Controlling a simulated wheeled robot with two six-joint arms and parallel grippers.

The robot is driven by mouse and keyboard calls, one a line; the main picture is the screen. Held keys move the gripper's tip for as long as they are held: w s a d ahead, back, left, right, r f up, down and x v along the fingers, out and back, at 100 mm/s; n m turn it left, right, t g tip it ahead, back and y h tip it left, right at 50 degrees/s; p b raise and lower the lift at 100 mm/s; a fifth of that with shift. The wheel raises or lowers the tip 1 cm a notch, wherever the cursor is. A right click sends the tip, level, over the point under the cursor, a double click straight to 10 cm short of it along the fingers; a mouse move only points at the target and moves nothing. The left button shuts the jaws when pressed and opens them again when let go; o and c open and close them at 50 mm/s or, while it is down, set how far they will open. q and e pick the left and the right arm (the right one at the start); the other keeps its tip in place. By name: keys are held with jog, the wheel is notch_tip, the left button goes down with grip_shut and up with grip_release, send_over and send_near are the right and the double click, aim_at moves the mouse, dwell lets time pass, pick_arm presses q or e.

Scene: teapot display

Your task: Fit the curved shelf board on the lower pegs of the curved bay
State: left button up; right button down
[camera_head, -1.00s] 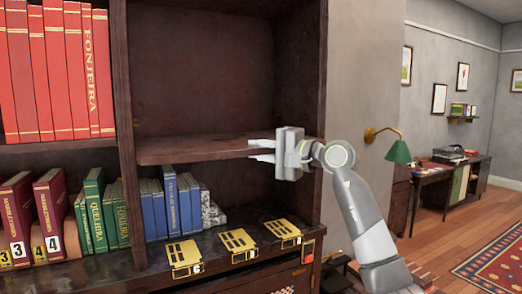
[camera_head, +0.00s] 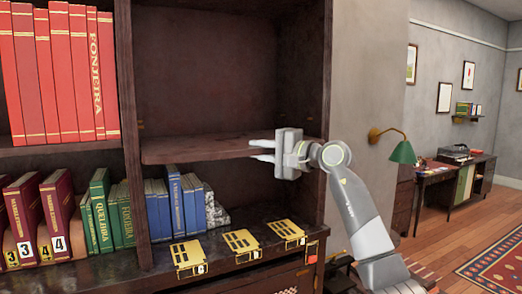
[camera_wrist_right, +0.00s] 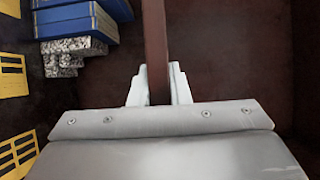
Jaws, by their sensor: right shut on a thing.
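The curved shelf board (camera_head: 205,148) is a dark reddish-brown plank, about level inside the bay (camera_head: 215,70). Its left end is at the bay's left upright. My right gripper (camera_head: 262,150) is shut on the board's front edge near its right end. In the right wrist view the board (camera_wrist_right: 155,45) shows edge-on between the two pale fingers (camera_wrist_right: 157,88). A small peg mark (camera_head: 141,126) shows on the left upright above the board. Whether the board rests on pegs is hidden. My left gripper is out of view.
Blue books (camera_head: 176,205) and a speckled grey block (camera_head: 214,207) stand below the board. Yellow plates (camera_head: 241,243) lie on the ledge in front. A green lamp (camera_head: 402,152) is to the right.

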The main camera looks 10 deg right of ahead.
jog(key=shift+w+a+r+p, duration=0.15)
jog(key=shift+w+a+p, duration=0.1)
jog(key=shift+w, duration=0.15)
jog(key=shift+w+a+r+p, duration=0.1)
jog(key=shift+w+p, duration=0.1)
jog(key=shift+w, duration=0.2)
jog(key=c, duration=1.3)
grip_release()
jog(key=shift+s, duration=0.1)
jog(key=shift+f, duration=0.35)
jog(key=shift+d, duration=0.2)
jog(key=b+v, duration=0.4)
jog(key=v, duration=0.4)
jog(key=b+v, duration=0.4)
jog(key=v, duration=0.5)
jog(key=shift+s+r, duration=0.15)
jog(key=shift+r, duration=0.1)
